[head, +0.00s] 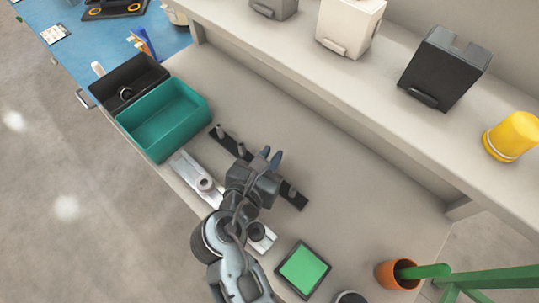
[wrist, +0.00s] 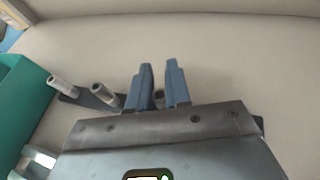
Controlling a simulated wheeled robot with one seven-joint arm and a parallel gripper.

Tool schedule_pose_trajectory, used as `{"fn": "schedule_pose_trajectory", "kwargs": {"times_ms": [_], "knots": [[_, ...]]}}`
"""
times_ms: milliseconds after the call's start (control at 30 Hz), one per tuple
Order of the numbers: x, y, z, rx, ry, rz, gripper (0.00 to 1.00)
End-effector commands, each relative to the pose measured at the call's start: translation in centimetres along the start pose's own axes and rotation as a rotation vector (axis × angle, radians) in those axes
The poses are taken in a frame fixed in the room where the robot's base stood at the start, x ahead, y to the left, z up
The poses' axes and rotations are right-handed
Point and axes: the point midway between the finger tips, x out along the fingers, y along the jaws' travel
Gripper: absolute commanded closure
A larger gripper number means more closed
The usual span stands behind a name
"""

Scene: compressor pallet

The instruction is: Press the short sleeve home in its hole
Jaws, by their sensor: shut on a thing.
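My gripper (head: 271,156) is over the dark rack strip (head: 299,199) on the bench. In the wrist view its blue fingers (wrist: 160,68) are closed around a small grey sleeve (wrist: 159,97), mostly hidden between them. I cannot tell whether this sleeve still touches the rack. Two other grey sleeves stand upright at the rack's left end, one at the far end (head: 220,130) and one beside it (head: 241,149); both also show in the wrist view, left of the fingers. A pale metal part with a round bored boss (head: 204,183) lies in front of the rack, partly hidden by my arm.
A teal bin (head: 163,120) and a black bin (head: 127,82) stand at the left. A green-screened tablet (head: 303,269) and an orange pot (head: 398,274) are at the front right. A shelf (head: 300,75) runs along the back. The bench right of the rack is clear.

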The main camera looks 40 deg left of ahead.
Motion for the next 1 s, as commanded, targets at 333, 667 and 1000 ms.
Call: {"fn": "schedule_pose_trajectory", "kwargs": {"times_ms": [333, 667, 1000], "knots": [[-0.6, 0.0, 1.5, 0.000, 0.000, 0.000, 1.00], [-1.2, 0.0, 2.9, 0.000, 0.000, 0.000, 1.00], [-1.7, 0.0, 4.1, 0.000, 0.000, 0.000, 1.00]]}}
